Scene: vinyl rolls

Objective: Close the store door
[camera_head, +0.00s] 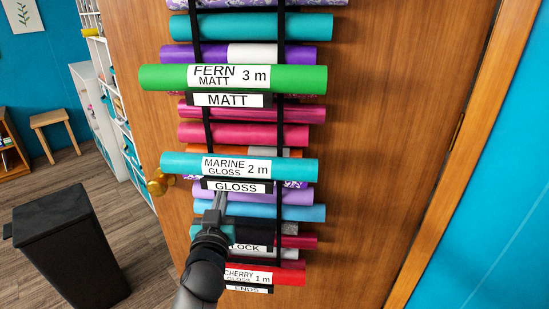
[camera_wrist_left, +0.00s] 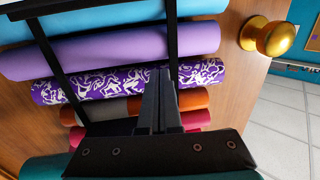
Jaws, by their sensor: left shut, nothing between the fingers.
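The store door (camera_head: 390,150) is a brown wooden panel filling the middle of the head view, with a rack of vinyl rolls on its face. Its brass knob (camera_head: 158,182) is at the door's left edge; it also shows at upper right in the left wrist view (camera_wrist_left: 272,37). My left gripper (camera_head: 219,194) is shut and empty, in front of the rolls just below the GLOSS label, right of the knob. In the left wrist view its fingers (camera_wrist_left: 160,75) overlap the patterned purple roll (camera_wrist_left: 100,87); whether they touch it I cannot tell. My right gripper is not in view.
A black bin (camera_head: 65,235) stands on the wood floor at lower left. White shelves (camera_head: 112,100) and a wooden stool (camera_head: 52,125) stand farther back. A wooden door frame (camera_head: 470,150) and teal wall (camera_head: 500,220) are on the right. The MARINE (camera_head: 300,168) and FERN (camera_head: 160,77) rolls project leftward.

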